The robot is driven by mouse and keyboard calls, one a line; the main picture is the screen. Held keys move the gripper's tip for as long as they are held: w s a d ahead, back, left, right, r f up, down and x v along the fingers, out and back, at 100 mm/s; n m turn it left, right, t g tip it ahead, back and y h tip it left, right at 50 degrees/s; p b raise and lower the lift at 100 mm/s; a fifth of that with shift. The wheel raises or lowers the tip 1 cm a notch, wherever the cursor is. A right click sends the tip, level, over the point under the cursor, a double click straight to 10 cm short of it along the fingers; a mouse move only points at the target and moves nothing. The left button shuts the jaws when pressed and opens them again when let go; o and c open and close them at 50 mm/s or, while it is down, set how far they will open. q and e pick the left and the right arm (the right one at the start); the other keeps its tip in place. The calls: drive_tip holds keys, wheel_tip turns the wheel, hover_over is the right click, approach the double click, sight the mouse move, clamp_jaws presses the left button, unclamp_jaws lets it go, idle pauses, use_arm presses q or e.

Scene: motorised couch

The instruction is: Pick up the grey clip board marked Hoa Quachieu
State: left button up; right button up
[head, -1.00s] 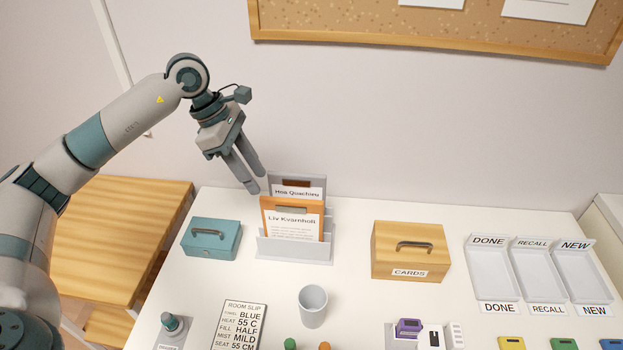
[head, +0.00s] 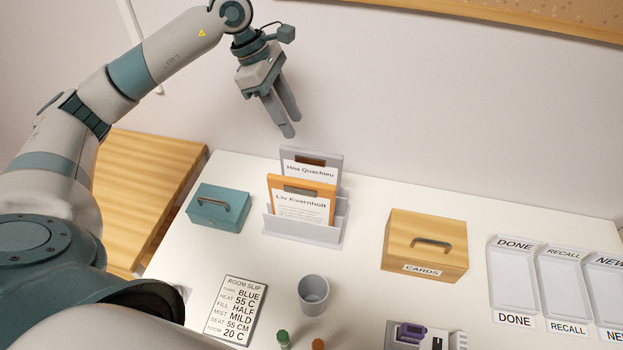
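The grey clip board (head: 331,159) stands upright in the rear slot of a grey rack (head: 301,231). Its label reads about "Hoa Quachieu", and its lower part is hidden. An orange clip board (head: 326,193) marked "Liv Kvarnholt" stands in front of it in the same rack. My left gripper (head: 290,128) is above and slightly left of the grey clip board, pointing down. Its two fingers look apart with nothing between them, and it does not touch the board. My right gripper is not in view.
A teal box (head: 218,208) stands left of the rack, and a wooden CARDS box (head: 424,245) stands to the right. A grey cup (head: 313,295) and a room slip (head: 236,309) lie nearer. Labelled trays (head: 513,283) are at right. The wall is close behind.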

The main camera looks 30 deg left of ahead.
use_arm(q)
drive_tip(key=b, duration=0.3)
approach(317, 171)
drive_tip(key=x, duration=0.5)
drive_tip(key=shift+w+d+f, duration=0.1)
drive_tip(key=shift+w+a+b+x, duration=0.15)
drive_tip(key=shift+b+x, duration=0.15)
drive_tip(key=shift+x, duration=1)
drive_tip(key=shift+w+a+b+x, duration=0.15)
drive_tip(key=shift+b+x, duration=0.15)
drive_tip(key=shift+x, duration=0.95)
drive_tip(key=shift+f+b, duration=0.35)
drive_tip(key=shift+b, duration=0.2)
clamp_jaws()
